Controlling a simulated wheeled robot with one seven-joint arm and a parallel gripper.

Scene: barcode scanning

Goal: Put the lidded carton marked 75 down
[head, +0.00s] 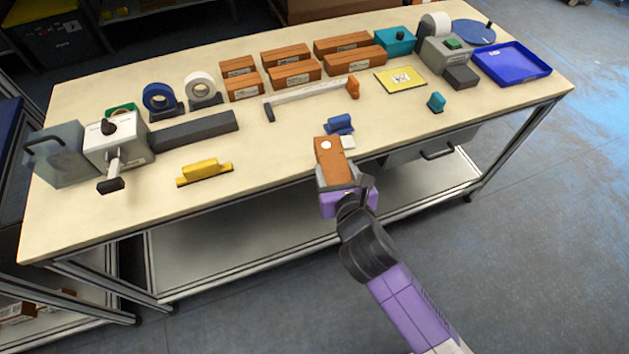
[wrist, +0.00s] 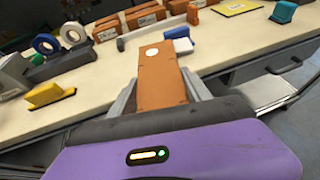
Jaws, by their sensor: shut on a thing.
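My gripper (head: 341,188) is shut on a small brown carton (head: 332,163) with a white round spot near its far end. The carton is held at the front edge of the table, and I cannot tell whether it touches the tabletop. In the wrist view the carton (wrist: 160,75) sticks out forward between the two grey fingers (wrist: 160,97). No number can be read on it. Several more brown cartons with white labels stand in two rows at the back of the table, among them a front one (head: 294,74).
The pale tabletop (head: 275,140) is clear left of the held carton. A blue item (head: 339,124) and a white block (head: 347,142) sit just beyond it. A yellow item (head: 204,171) lies left, a yellow coded plate (head: 400,80) and blue tray (head: 511,63) right.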

